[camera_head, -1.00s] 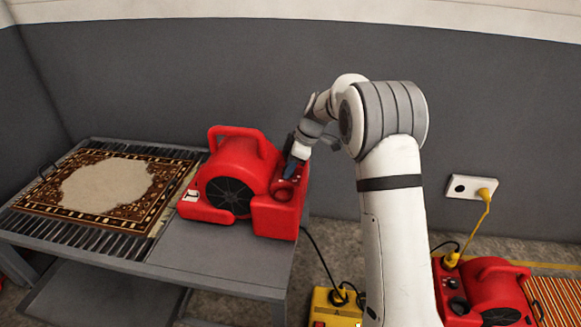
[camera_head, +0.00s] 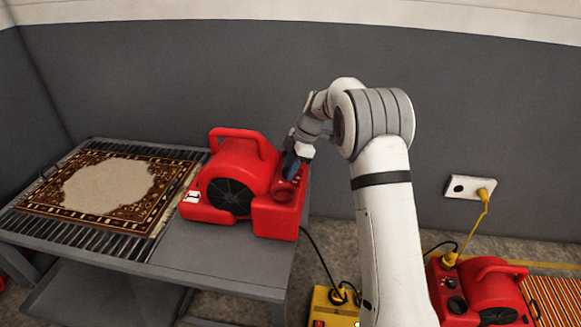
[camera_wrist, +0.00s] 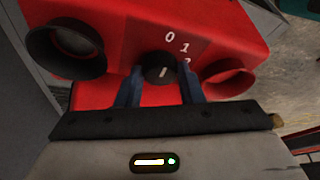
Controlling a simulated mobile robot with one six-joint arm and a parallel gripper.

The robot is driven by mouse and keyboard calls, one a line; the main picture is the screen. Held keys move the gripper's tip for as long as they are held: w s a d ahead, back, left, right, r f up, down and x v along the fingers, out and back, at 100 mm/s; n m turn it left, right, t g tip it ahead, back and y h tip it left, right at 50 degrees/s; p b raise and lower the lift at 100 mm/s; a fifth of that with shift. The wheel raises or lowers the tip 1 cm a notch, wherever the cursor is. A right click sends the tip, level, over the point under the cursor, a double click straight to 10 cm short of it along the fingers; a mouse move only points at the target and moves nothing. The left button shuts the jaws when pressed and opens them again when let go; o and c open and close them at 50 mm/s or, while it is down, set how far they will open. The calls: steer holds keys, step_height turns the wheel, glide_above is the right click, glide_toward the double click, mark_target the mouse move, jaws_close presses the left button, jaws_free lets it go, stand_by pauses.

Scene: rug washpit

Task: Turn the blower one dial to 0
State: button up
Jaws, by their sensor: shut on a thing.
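The red blower (camera_head: 236,172) stands on the right end of the grey table, and its control face also shows in the wrist view (camera_wrist: 118,30). Its black dial (camera_wrist: 158,66) sits between the two blue fingers of my gripper (camera_wrist: 160,78), which is shut on it. The digits 0 and 1 show above and right of the dial, and a third digit is partly hidden by the right finger. The dial's white mark runs roughly upward, toward the 0 side; its exact setting is hard to tell. In the head view my gripper (camera_head: 291,163) reaches the blower's right side and the dial is hidden.
A patterned rug (camera_head: 112,185) lies on the left of the table (camera_head: 215,262). A second red blower (camera_head: 492,292) stands lower right, partly behind my arm. A yellow box (camera_head: 330,302) with plugs is on the floor. A wall socket (camera_head: 461,187) holds a yellow plug.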

steer(key=o, duration=1)
steer(key=shift+c, duration=0.2)
steer(key=p+v, duration=0.2)
steer(key=v, duration=0.5)
steer(key=shift+r+p, duration=0.3)
steer(key=shift+p, duration=0.05)
steer(key=shift+d, duration=0.15)
